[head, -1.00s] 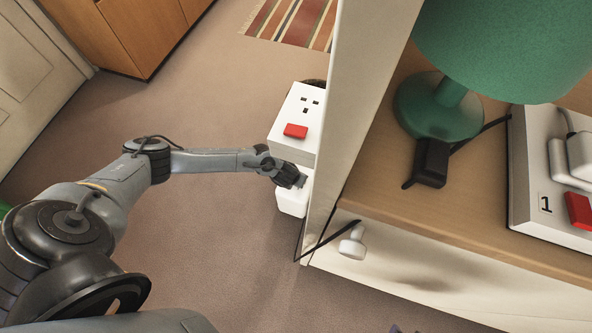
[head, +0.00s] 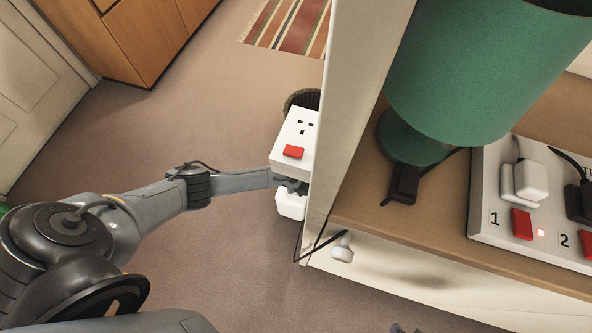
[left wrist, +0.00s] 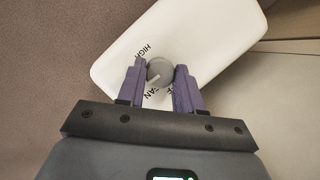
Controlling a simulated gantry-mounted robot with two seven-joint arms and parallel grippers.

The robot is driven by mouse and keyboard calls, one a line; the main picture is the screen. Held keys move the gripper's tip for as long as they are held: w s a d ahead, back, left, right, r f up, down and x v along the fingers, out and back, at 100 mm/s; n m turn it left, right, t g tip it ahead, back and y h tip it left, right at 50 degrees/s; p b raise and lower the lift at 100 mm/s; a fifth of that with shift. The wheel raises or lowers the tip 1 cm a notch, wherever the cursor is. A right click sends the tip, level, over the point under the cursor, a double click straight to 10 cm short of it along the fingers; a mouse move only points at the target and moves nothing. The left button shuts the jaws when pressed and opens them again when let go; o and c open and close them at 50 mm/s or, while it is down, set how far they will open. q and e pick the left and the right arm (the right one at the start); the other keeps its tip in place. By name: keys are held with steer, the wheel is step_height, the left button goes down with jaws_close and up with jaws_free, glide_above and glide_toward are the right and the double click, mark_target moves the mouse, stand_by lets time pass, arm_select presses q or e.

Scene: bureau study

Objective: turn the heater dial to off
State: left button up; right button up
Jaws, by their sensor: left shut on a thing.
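The white heater (head: 291,205) sits low beside the desk's side panel in the head view, under a white wall-socket box. In the left wrist view its white panel (left wrist: 205,30) fills the top middle, with a round grey dial (left wrist: 160,70). The word HIGH shows above left of the dial and FAN below it; another label at lower right is partly hidden by a finger. The dial's pale mark points down-left, towards FAN. My left gripper (left wrist: 160,84) is shut on the dial, one purple finger on each side. In the head view the gripper (head: 291,186) is mostly hidden under the socket box. My right gripper is not in view.
The socket box (head: 295,138) with a red switch hangs just above my left gripper. The desk's side panel (head: 352,100) stands close on the right. A green lamp (head: 470,70) and a power strip (head: 490,170) are on the desk. The floor at left is open.

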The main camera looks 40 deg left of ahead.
arm_select(q)
steer(key=shift+n, duration=0.6)
steer(key=o, duration=1)
steer(key=shift+o, duration=0.2)
